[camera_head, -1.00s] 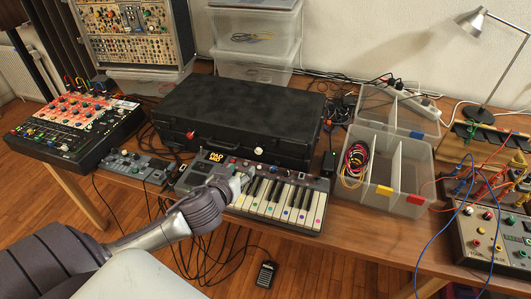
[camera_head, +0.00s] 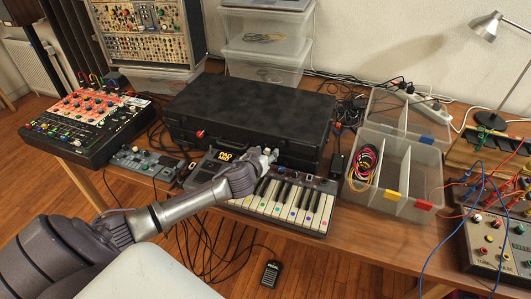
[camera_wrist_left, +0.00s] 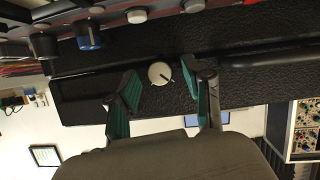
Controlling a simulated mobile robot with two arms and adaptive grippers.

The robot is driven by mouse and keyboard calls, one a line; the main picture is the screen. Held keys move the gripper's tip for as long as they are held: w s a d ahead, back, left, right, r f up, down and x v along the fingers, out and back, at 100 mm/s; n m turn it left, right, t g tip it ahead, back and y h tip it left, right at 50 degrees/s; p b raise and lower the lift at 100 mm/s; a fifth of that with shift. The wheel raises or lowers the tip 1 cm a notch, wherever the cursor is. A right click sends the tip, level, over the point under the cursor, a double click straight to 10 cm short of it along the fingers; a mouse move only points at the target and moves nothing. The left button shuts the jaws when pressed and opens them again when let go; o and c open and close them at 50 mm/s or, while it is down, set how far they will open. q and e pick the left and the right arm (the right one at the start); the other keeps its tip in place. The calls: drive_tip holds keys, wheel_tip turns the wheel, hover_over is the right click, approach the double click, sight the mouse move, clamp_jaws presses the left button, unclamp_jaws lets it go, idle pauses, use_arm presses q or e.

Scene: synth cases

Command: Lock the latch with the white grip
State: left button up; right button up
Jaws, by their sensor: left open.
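The black case (camera_head: 248,105) stands closed on the table. Its latch with the white grip (camera_wrist_left: 160,73) shows in the left wrist view as a round white knob with a dark mark, on the case's black front. My left gripper (camera_head: 267,158) is at the right part of the case front in the head view and largely covers the white grip there. In the left wrist view its two green-padded fingers are apart, one on either side of the knob, with gaps visible. A second latch with a red grip (camera_head: 200,134) is farther left on the case.
A small keyboard (camera_head: 285,205) lies right in front of the case, under my left gripper. A mixer (camera_head: 85,125) is at left. A clear divided box (camera_head: 395,170) with cables is at right. Stacked clear bins (camera_head: 265,45) stand behind.

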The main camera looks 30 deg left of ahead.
use_arm(q)
drive_tip(key=shift+c, duration=0.2)
clamp_jaws()
